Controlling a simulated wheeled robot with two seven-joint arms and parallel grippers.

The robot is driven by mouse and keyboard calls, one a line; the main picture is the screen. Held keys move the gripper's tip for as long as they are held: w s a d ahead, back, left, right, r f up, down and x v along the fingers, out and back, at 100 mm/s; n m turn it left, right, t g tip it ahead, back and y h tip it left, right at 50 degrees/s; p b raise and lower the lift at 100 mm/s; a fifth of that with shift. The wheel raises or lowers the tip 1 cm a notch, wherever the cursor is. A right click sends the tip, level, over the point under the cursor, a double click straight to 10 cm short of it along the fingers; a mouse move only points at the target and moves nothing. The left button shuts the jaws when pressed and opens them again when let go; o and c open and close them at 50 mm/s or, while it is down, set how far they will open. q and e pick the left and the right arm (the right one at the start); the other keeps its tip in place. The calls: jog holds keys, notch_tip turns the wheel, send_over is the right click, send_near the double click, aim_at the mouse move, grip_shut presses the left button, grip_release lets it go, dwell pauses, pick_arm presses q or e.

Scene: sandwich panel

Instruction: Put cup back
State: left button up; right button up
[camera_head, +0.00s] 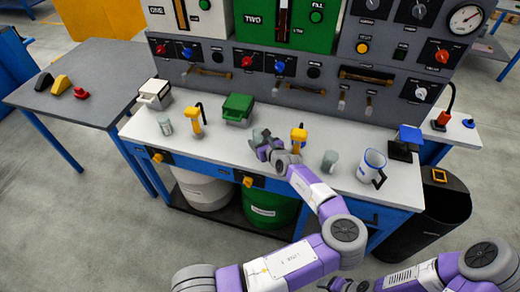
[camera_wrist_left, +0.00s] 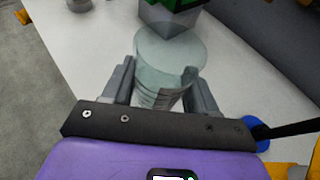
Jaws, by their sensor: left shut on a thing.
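My left gripper (camera_head: 262,146) is shut on a pale grey-green cup (camera_head: 259,136) at the middle of the white worktop (camera_head: 225,145). The left wrist view shows this cup (camera_wrist_left: 170,62) upright between the two fingers (camera_wrist_left: 160,92), with faint print low on its side. I cannot tell whether its base touches the worktop. Two similar cups stand on the worktop, one at the left (camera_head: 165,126) and one to the right of my gripper (camera_head: 329,161). My right gripper (camera_head: 343,286) is at the bottom edge, partly cut off, and its opening is unclear.
A green-topped box (camera_head: 237,108) stands behind and left of the held cup. Yellow tap-like fixtures stand at the left (camera_head: 195,121) and just right of my left gripper (camera_head: 298,137). A white and blue jug (camera_head: 371,166) stands at the right.

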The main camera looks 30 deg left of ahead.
pick_arm(q)
jog(key=shift+f+b, duration=0.4)
jog(key=shift+f, duration=1.2)
jog(key=shift+f, duration=0.15)
jog(key=o, duration=1.1)
jog(key=p+v, duration=0.2)
jog(key=v, duration=1)
